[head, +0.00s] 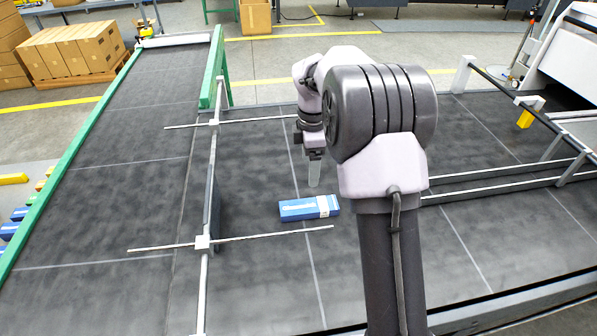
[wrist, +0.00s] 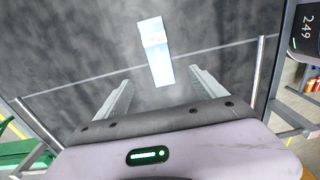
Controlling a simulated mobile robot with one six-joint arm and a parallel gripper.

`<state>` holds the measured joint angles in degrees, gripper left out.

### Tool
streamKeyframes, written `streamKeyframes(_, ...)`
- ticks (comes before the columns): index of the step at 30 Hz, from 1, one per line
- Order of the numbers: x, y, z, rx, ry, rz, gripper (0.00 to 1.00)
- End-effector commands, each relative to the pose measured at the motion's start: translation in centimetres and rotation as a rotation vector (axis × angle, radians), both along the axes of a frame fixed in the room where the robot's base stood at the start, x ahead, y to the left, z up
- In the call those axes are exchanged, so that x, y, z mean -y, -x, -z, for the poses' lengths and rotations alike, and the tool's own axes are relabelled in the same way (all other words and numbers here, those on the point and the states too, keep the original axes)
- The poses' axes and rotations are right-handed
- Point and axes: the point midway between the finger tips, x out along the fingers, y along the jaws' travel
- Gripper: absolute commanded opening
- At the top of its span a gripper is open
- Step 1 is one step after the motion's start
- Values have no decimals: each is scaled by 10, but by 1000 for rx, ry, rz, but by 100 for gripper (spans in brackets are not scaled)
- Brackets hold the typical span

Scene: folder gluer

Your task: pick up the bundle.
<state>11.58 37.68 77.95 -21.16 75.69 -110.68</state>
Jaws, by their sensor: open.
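The bundle (head: 309,208) is a flat blue and white packet lying on the dark belt in the head view. It also shows in the wrist view (wrist: 155,52), lying lengthwise ahead of the fingers and apart from them. My gripper (head: 314,175) hangs above the belt, just behind the bundle in the head view, pointing down. In the wrist view its two fingers (wrist: 160,85) are spread wide with nothing between them. Part of my gripper is hidden by my arm in the head view.
An upright dark plate (head: 212,200) on a white rail stands left of the bundle. Thin rods (head: 270,238) reach over the belt in front and behind. Long rails (head: 510,181) run at the right. The belt (head: 265,290) around the bundle is clear. Cartons (head: 75,50) stand at the back left.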

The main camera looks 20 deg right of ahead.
Motion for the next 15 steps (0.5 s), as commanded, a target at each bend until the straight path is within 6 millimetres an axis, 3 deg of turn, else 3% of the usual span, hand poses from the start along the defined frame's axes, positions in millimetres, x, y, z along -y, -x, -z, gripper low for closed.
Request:
streamKeyframes(4, 1, -1, 22, -6, 0, -15, 80)
streamKeyframes(10, 1, 0, 86, -8, -1, -14, 80)
streamKeyframes(15, 1, -1, 120, -5, 0, -13, 80)
